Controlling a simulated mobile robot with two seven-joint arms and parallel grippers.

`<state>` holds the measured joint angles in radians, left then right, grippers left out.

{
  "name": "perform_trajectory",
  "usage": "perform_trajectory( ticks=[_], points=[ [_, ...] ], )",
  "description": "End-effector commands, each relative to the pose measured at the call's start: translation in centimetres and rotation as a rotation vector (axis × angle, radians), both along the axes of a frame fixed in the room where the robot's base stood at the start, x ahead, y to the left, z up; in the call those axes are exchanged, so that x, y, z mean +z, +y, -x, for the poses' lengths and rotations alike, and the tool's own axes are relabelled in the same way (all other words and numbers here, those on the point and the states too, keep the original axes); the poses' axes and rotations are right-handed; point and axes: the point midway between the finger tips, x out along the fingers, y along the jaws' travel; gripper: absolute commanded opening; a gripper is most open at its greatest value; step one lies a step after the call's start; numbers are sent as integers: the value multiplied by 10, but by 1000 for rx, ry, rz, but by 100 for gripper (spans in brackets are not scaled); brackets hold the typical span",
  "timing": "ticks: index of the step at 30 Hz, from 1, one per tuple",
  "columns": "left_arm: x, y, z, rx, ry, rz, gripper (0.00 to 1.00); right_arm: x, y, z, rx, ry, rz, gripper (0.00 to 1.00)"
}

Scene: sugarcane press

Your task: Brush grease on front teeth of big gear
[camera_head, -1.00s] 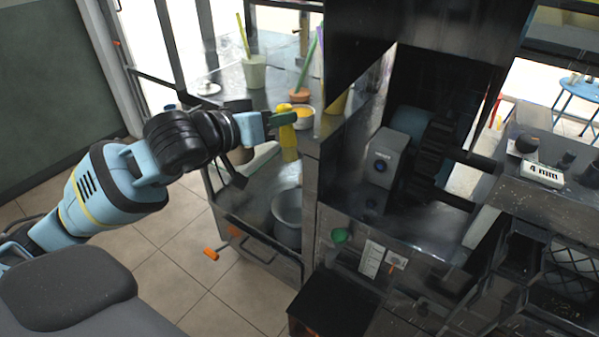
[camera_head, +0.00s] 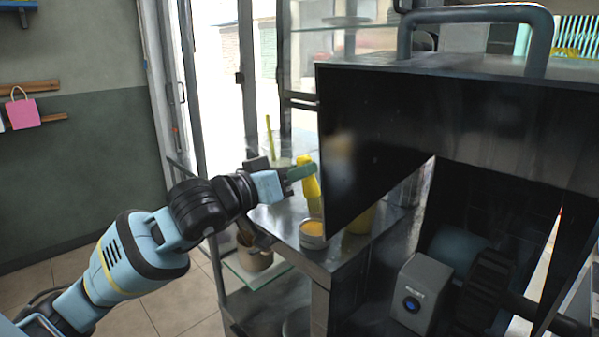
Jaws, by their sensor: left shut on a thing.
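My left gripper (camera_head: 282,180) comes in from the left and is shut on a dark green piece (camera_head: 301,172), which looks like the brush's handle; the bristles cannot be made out. It is in front of a yellow bottle (camera_head: 311,193). A small bowl with orange-yellow stuff (camera_head: 313,229), which may be the grease, stands on the metal counter below and right of the gripper. The big gear (camera_head: 486,290) is dark, inside the press at lower right, well apart from the gripper. Its lower part is cut off by the picture edge. My right gripper is not in view.
The press's dark metal cover (camera_head: 375,140) stands between the gripper and the gear. A grey motor box (camera_head: 420,295) sits left of the gear. A pot (camera_head: 254,256) is on the glass shelf below the counter (camera_head: 345,255). Floor at lower left is clear.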

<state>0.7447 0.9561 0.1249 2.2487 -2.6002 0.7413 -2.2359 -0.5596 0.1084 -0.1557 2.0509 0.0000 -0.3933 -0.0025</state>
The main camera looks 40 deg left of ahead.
Motion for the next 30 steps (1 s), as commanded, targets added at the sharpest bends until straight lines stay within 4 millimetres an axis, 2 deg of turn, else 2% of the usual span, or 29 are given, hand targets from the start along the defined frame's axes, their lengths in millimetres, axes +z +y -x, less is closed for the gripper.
perform_trajectory(
  ticks=[5, 12, 30],
  points=[
    [-13, 0, 0, -1, 3, 1, 3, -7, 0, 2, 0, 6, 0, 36],
    [-27, -1, 0, -2, 2, 2, 3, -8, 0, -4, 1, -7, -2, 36],
    [-27, 0, 0, 0, 0, 1, 3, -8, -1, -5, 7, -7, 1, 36]
  ],
)
